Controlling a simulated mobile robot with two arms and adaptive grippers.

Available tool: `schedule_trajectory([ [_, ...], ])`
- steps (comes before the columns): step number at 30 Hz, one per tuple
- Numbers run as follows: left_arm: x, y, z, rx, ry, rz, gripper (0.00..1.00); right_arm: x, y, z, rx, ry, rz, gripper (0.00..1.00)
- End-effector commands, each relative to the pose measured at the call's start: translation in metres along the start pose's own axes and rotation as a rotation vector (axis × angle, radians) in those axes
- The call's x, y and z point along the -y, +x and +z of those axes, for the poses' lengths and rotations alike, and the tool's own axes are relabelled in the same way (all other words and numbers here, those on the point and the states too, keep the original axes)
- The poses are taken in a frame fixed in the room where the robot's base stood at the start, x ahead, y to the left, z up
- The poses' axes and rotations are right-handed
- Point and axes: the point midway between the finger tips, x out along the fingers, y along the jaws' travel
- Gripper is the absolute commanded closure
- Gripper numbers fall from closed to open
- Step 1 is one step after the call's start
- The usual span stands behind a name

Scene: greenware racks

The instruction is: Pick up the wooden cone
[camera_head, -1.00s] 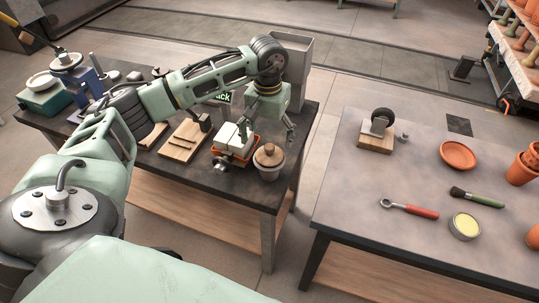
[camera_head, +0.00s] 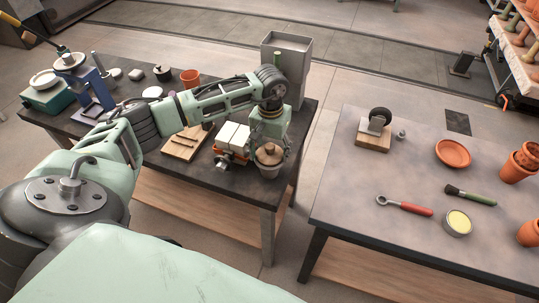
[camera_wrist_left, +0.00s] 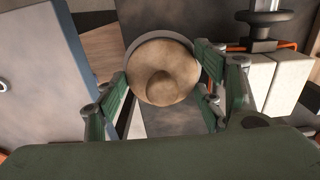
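A brown wooden piece (camera_head: 268,153) with a knob on top sits in the mouth of a pale round pot (camera_head: 268,172) near the right front corner of the dark table. It is the only match I see for the wooden cone; a cone shape is not plain. My left gripper (camera_head: 270,148) points down over it. In the left wrist view the wooden piece (camera_wrist_left: 162,72) lies between the spread fingers of the left gripper (camera_wrist_left: 162,100). The right finger looks very near its rim; contact cannot be told. My right gripper is not in view.
A tall grey bin (camera_head: 290,62) stands behind. A wooden board (camera_head: 184,146) lies further left. A grey table (camera_head: 345,200) with tools and clay pots stands to the right across a gap.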

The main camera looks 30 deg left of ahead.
Motion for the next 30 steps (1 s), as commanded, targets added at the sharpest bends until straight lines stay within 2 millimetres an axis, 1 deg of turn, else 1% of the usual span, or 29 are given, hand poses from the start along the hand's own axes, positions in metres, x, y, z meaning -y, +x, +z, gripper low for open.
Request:
schedule_trajectory([
  [1,-0.001,0.000,0.000,0.000,0.001,0.001,0.47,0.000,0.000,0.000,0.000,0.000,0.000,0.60],
  [6,-0.001,0.000,0.000,0.000,0.001,0.002,0.62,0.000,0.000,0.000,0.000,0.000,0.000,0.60],
  [8,-0.001,0.000,0.000,0.000,0.001,0.002,0.66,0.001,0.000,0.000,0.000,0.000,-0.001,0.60],
  [9,-0.001,0.000,0.000,0.000,0.001,0.002,0.71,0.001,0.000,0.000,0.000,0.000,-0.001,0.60],
  [16,-0.001,-0.001,0.000,-0.001,0.001,0.003,0.71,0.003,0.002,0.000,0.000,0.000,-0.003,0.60],
  [20,-0.001,-0.008,-0.001,-0.002,0.000,0.002,0.71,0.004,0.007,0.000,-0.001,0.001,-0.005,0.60],
  [23,0.000,-0.020,-0.001,-0.005,0.001,0.001,0.71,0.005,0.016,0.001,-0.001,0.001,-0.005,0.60],
  [26,-0.001,-0.039,-0.002,-0.009,0.002,0.003,0.71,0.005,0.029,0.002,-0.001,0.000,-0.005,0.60],
  [27,-0.003,-0.042,0.007,-0.002,0.005,0.002,0.71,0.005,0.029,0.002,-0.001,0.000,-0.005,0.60],
  [30,-0.007,-0.052,0.026,-0.003,0.006,0.000,0.71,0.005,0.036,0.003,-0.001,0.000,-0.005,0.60],
])
